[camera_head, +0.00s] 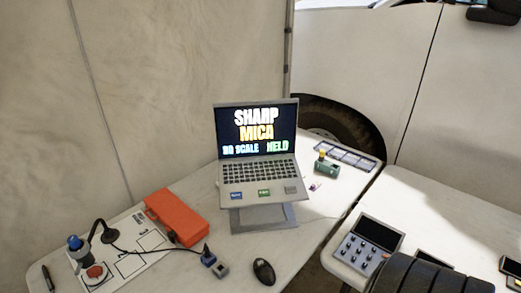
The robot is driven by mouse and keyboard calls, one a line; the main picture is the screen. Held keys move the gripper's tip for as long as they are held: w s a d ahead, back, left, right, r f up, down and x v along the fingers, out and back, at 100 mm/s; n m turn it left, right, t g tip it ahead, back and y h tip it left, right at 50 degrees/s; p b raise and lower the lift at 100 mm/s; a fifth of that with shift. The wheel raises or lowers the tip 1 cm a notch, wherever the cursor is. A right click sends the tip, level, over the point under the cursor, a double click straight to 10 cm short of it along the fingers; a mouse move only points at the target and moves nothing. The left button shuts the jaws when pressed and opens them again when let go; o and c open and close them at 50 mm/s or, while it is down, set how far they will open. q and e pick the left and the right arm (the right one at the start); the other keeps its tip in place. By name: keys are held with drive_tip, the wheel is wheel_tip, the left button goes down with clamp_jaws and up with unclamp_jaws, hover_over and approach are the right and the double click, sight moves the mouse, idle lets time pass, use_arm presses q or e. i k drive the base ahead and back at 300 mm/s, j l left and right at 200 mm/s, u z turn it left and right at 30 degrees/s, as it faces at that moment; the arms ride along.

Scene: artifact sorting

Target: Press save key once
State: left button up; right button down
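An open silver laptop (258,180) sits on a stand (262,216) on the left table. Its lit screen (256,129) reads "SHARP MICA", with smaller blue and green words below. On the palm rest are three key-like patches: blue (236,195), green (264,192) and grey (291,190). Their labels are too small to read, so I cannot tell which is the save key. Neither of my grippers is in view, and nothing touches the laptop.
An orange case (174,217), a red-button device (95,273), a blue-and-grey connector (214,264) and a black mouse (264,272) lie around the laptop. A dark ribbed shape (425,276) covers the lower right.

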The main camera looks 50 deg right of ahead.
sight(265, 192)
drive_tip(key=z, duration=1.45)
